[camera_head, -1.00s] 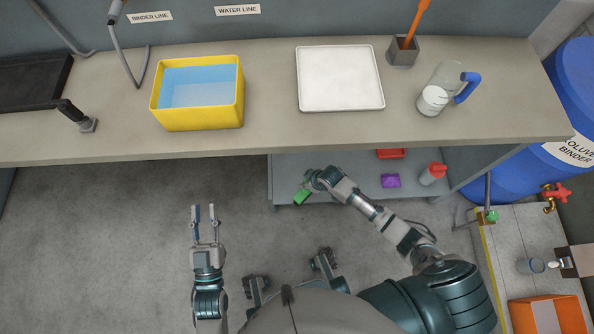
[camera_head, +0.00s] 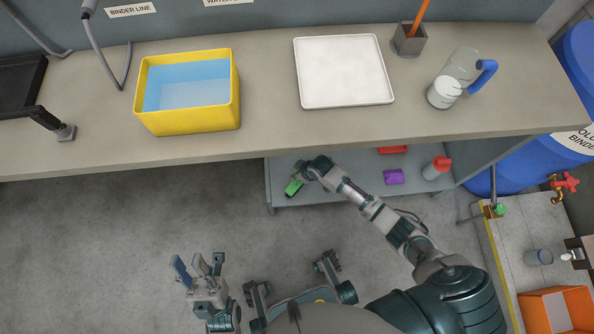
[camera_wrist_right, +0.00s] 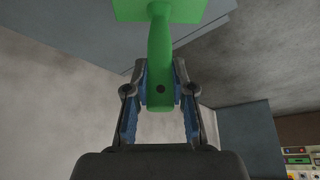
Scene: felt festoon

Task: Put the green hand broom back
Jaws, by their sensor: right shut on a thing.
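The green hand broom (camera_head: 293,187) is over the left end of the grey lower shelf (camera_head: 335,192) under the bench. In the right wrist view its handle (camera_wrist_right: 160,55) runs between the fingers of my right gripper (camera_wrist_right: 160,88), with the flat green head at the top edge. My right gripper (camera_head: 301,172) is shut on the handle; the bench front partly overhangs this area. I cannot tell whether the broom touches the shelf. My left gripper (camera_head: 199,266) is open and empty over the floor, away from the bench.
On the lower shelf are a purple item (camera_head: 393,177), a red item (camera_head: 393,150) and a red-capped bottle (camera_head: 436,167). The bench top holds a yellow water tub (camera_head: 188,118), a white tray (camera_head: 343,70) and a jug (camera_head: 457,78). A blue barrel (camera_head: 520,158) stands right.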

